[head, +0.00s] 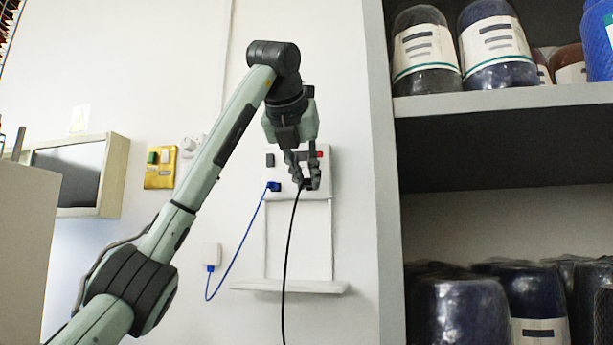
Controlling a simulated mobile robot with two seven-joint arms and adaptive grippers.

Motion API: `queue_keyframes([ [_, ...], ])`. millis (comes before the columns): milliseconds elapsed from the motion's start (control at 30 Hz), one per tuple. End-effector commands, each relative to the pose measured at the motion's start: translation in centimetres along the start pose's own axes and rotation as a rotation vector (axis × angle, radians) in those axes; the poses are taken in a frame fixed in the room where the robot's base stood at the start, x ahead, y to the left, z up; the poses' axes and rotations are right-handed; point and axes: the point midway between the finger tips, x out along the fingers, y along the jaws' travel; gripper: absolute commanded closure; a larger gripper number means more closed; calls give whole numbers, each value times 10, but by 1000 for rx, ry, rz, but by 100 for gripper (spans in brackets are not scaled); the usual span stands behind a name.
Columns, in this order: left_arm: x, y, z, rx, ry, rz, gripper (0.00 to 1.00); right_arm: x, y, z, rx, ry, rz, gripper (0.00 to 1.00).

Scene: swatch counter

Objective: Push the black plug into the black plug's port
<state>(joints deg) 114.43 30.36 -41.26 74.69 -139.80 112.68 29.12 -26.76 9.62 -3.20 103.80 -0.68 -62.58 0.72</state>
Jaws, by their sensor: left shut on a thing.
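My left gripper (306,184) is in front of the white wall panel (282,172), with its fingers pointing down. It is shut on the black plug, which is small and mostly hidden between the fingers. The plug's black cable (288,250) hangs from the fingers down past the bottom edge of the view. I cannot tell which opening is the black plug's port; the gripper covers the panel's right part. I cannot tell whether the plug touches the panel. My right gripper is not in view.
A blue plug (273,186) sits at the panel's lower left. Its blue cable (232,262) loops to a white wall box (211,255). A small white shelf (290,287) is below the panel. A tall grey shelving unit (384,200) with wrapped rolls stands close on the right.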

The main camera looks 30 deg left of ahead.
Motion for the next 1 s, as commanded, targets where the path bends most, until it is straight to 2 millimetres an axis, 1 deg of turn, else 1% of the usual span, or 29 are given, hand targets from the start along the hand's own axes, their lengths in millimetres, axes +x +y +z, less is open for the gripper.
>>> queue_keyframes([
  [333, 0, 0, 0, 1, 0, 1, 100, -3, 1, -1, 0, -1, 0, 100],
  [833, 0, 0, 0, 1, 0, 0, 100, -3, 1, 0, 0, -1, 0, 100],
  [933, 0, 0, 0, 1, 0, 0, 100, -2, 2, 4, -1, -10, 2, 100],
  [1000, 0, 0, 0, 1, 0, 0, 100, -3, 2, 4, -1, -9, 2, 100],
])
